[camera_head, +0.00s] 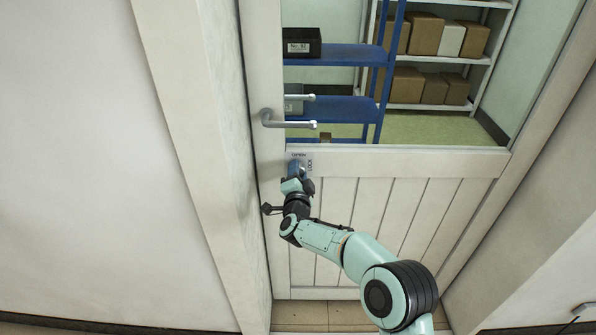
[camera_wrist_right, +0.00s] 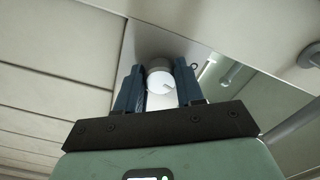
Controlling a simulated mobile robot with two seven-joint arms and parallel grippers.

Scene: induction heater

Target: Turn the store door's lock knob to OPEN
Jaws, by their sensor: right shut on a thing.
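The store door (camera_head: 400,160) is a pale panelled door with a large window, and it stands closed. Its lock plate (camera_head: 309,162), lettered OPEN and LOCK, sits below the door handle (camera_head: 285,119). My right gripper (camera_head: 297,170) is at this plate and covers the knob in the head view. In the right wrist view the round lock knob (camera_wrist_right: 160,83), white-faced with a grey rim, sits between the two blue fingers of my right gripper (camera_wrist_right: 160,88). The fingers are shut on it. A short dark mark shows on its face, slanting. My left gripper is not in view.
A wall with a jutting frame (camera_head: 190,130) stands close at the left of the door. Behind the glass are blue shelves (camera_head: 335,55) with a black box (camera_head: 302,42), and a white rack with cardboard boxes (camera_head: 426,34).

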